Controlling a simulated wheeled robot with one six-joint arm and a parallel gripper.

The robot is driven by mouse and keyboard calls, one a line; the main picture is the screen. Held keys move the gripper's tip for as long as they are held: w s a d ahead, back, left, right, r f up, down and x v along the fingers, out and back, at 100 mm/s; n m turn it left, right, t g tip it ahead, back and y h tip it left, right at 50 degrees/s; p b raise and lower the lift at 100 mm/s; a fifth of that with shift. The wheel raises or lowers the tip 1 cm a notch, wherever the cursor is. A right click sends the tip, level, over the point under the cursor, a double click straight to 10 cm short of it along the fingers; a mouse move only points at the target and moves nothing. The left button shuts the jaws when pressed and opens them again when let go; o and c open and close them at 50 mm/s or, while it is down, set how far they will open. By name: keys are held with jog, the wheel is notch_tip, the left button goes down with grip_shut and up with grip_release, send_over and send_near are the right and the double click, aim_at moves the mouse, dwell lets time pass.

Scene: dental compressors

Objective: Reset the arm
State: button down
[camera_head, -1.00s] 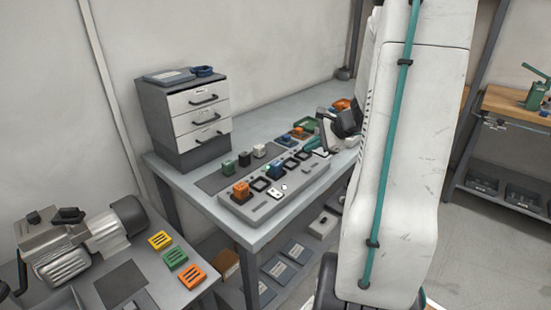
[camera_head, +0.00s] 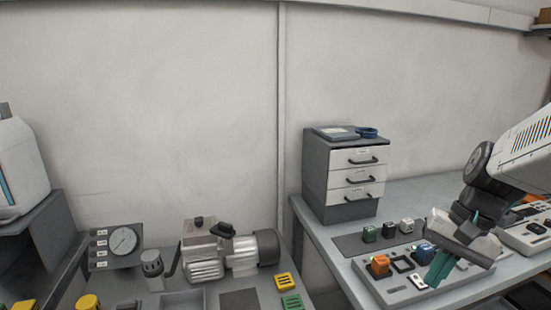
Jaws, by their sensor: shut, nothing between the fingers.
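My arm comes in from the right edge of the head view. My gripper (camera_head: 440,266), with teal fingers, is shut and empty. It points down and to the left above the grey panel (camera_head: 402,297) on the table. An orange block (camera_head: 380,265) sits on the panel to the left of the fingers. A blue block (camera_head: 425,253) stands just behind the fingers, partly hidden by them. I cannot tell whether the fingertips touch the panel.
A drawer cabinet (camera_head: 345,178) stands at the table's back left. Green, black and white blocks (camera_head: 388,230) stand on a dark mat. On the left bench are a motor pump (camera_head: 230,252), a gauge (camera_head: 124,240) and yellow and green blocks (camera_head: 287,290).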

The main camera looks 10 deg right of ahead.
jog(key=s+a+r+n+t+h, duration=0.1)
jog(key=s+a+r+n+h, duration=0.2)
jog(key=s+a+r+n, duration=0.2)
jog(key=s+a+n, duration=0.2)
jog(key=a+n, duration=0.1)
jog(key=a, duration=0.1)
jog(key=shift+a, duration=0.4)
jog(key=shift+r, duration=0.1)
dwell(1.7)
